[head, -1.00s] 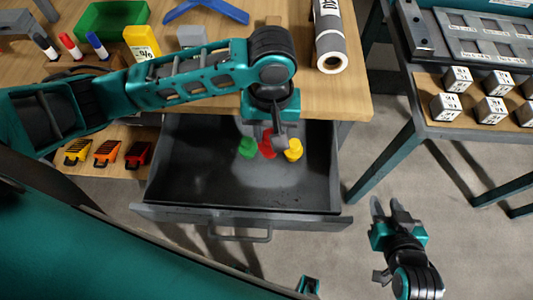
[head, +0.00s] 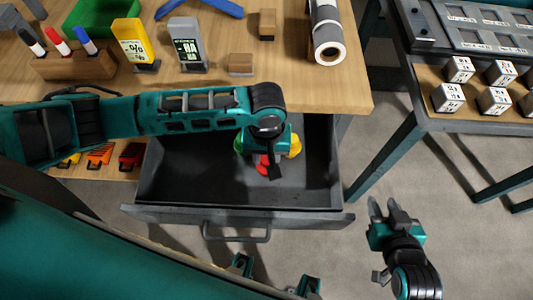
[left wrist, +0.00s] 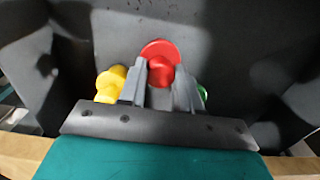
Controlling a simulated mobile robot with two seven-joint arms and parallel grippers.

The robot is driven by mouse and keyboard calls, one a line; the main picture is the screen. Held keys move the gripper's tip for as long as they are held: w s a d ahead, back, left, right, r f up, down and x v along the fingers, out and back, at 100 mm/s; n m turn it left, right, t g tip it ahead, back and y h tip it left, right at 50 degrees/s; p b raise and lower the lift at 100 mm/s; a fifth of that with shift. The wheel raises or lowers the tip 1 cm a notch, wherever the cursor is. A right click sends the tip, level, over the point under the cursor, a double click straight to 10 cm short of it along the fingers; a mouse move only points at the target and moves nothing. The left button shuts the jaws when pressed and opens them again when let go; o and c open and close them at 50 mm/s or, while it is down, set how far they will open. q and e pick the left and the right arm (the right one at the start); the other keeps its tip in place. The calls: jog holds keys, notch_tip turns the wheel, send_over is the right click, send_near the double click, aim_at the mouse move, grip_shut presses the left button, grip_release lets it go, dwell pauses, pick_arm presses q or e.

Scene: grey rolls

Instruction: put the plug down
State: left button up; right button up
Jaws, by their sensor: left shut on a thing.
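A red plug (head: 263,165) is inside the open drawer (head: 190,178), partly hidden by my left gripper (head: 270,172). In the left wrist view the red plug (left wrist: 158,60) is between the two fingers of my left gripper (left wrist: 160,88), which is shut on it. I cannot tell whether the plug touches the drawer floor. A yellow plug (head: 295,146) is on its right and a green plug (head: 238,144) on its left, both partly hidden in the head view. The yellow plug (left wrist: 111,84) also shows in the left wrist view. My right gripper (head: 383,208) is open and empty, right of the drawer.
The wooden table (head: 345,92) overhangs the drawer's back. It bears a marker block (head: 75,66), a yellow box (head: 132,38), a grey box (head: 187,45) and a roll (head: 326,35). A second table with white cubes (head: 459,69) stands at right. The drawer's left part is bare.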

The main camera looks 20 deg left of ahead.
pick_arm(q)
jog(key=o, duration=0.9)
jog(key=shift+c, duration=0.2)
notch_tip(320, 180, up, 12)
jog(key=p, duration=0.2)
jog(key=shift+p, duration=0.4)
